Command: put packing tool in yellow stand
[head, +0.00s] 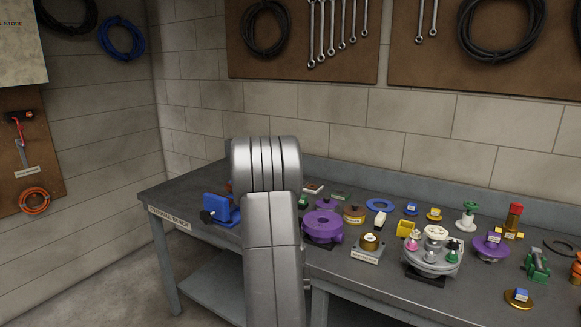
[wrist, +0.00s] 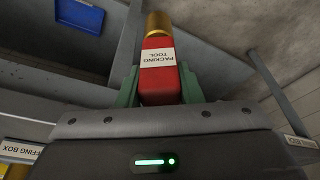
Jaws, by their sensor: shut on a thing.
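The packing tool (wrist: 160,85) is red with a brass-coloured end and a white label reading PACKING TOOL. It shows in the wrist view between the green fingers of my gripper (wrist: 160,90), which is shut on it. In the head view my own grey arm hides the gripper and the held tool. A small yellow block-like piece (head: 408,229) with a white label stands mid-bench in the head view. I cannot tell surely whether it is the yellow stand. Another red piece (head: 514,216) stands upright at the right, with yellow labelled parts at its foot.
The grey workbench (head: 340,262) is crowded from its middle to the right. A purple round part (head: 322,226), a grey flanged part (head: 432,260) and a green part (head: 537,264) stand there. A blue vice-like piece (head: 222,208) is at the left. Bare bench lies along the front left.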

